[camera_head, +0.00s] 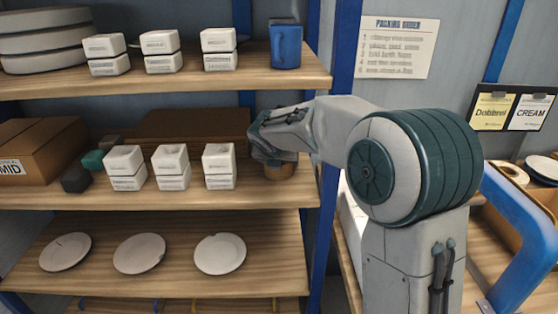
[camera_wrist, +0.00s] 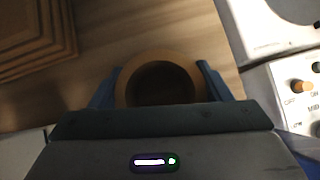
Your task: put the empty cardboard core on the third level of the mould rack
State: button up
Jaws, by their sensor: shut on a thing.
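My gripper (camera_wrist: 157,80) is shut on the cardboard core (camera_wrist: 158,57), a short brown tube, with a blue finger on either side. The core looks upright; its open top faces the wrist camera. In the head view the core (camera_head: 279,172) shows below my gripper (camera_head: 268,150), at the right end of the mould rack's (camera_head: 200,86) middle visible shelf (camera_head: 263,200). It is right of the white moulds (camera_head: 219,166). Its upper part is hidden by the gripper. I cannot tell whether its base touches the board.
White moulds and a blue mug (camera_head: 285,46) stand on the shelf above. Several plates (camera_head: 220,254) lie below. A cardboard box (camera_head: 40,150) and small dark blocks (camera_head: 75,178) fill the middle shelf's left. A blue post (camera_head: 328,190) stands right of the core.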

jog(key=shift+f, duration=0.15)
jog(key=o, duration=1)
jog(key=shift+r, duration=0.3)
jog(key=v, duration=0.7)
jog(key=shift+s, duration=0.2)
